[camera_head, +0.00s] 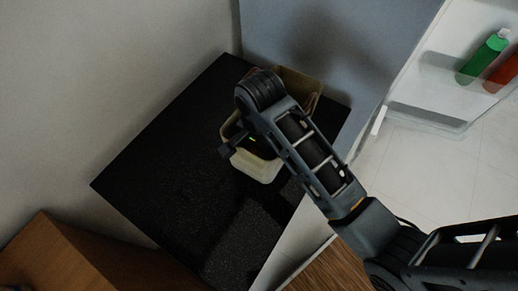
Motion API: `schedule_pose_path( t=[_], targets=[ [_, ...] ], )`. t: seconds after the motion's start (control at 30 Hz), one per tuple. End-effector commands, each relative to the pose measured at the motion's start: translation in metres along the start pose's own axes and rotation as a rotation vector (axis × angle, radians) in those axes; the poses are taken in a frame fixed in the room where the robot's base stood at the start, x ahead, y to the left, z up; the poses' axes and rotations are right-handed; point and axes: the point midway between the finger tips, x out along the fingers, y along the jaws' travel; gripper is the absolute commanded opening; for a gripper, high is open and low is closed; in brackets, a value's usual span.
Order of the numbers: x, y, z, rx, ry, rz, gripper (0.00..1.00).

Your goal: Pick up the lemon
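No lemon can be made out in the head view. My gripper (238,143) is at the end of my arm, over a pale beige pot (260,168) on a black countertop. My arm crosses the pot and hides much of its inside. The gripper's fingers are dark and small here, so I cannot tell whether they are open or shut, or whether they touch anything.
The black countertop (150,185) is bare left of the pot. A pale wall borders it at left, and a grey-blue panel (310,45) stands behind. A wooden cabinet (70,262) is at lower left. White shelving at right holds a green bottle (480,62) and a red one (503,75).

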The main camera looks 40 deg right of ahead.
Motion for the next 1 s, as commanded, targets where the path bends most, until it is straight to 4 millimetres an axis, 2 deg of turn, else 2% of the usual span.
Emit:
schedule_pose_path(
  t=[0.07, 0.63, 1.0],
  targets=[
    [-0.0001, -0.0001, -0.0001, 0.0, 0.0, 0.0, 0.78],
    [-0.0003, -0.0003, -0.0001, 0.0, 0.0, 0.0, 0.25],
    [-0.0033, -0.0019, -0.0008, 0.0, 0.001, -0.001, 0.24]
  ],
)
